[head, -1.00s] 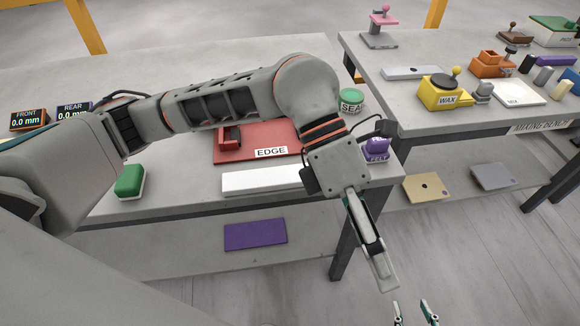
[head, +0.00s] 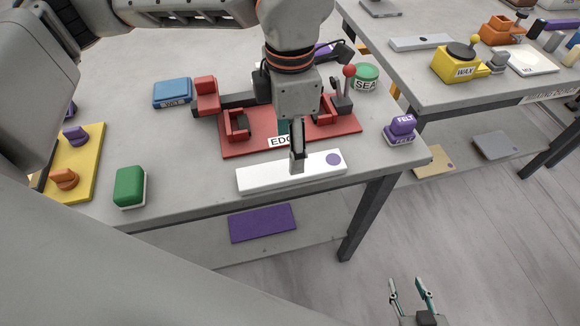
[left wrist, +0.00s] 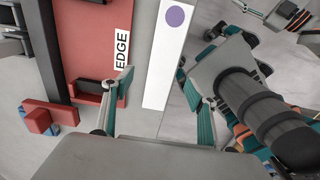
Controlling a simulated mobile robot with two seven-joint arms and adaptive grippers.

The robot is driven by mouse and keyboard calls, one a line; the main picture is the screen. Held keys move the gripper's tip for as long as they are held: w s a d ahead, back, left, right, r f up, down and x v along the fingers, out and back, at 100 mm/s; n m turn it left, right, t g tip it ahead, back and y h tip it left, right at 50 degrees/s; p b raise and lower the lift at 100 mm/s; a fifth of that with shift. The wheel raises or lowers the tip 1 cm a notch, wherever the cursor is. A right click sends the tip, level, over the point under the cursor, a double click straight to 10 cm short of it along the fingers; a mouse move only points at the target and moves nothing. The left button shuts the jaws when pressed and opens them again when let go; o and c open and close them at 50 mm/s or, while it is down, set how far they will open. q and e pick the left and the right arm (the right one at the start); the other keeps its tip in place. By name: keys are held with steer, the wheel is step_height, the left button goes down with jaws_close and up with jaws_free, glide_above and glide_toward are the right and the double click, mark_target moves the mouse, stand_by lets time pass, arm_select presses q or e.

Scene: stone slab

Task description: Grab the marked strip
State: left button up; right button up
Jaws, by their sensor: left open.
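The marked strip (head: 262,178) is a long white bar with a purple dot near its right end, lying along the front edge of the stone bench. In the left wrist view the strip (left wrist: 163,65) runs up from the middle, dot at the top. My left gripper (head: 297,165) is over the middle of the strip, pointing down. In the left wrist view its open fingers (left wrist: 155,80) stand on either side of the strip's line. Whether they touch it is unclear. My right gripper (head: 412,290) is open and empty over the floor, low in the head view.
A red EDGE fixture (head: 240,148) with clamps lies just behind the strip. A purple FELT block (head: 401,130) stands right of it and a green block (head: 130,186) left. A purple panel (head: 262,223) lies on the lower shelf. Another bench (head: 440,110) stands to the right.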

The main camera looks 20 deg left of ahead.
arm_select(q)
steer(key=f, duration=0.6)
steer(key=shift+s+d+f, duration=0.1)
steer(key=shift+d, duration=0.15)
steer(key=c, duration=1.6)
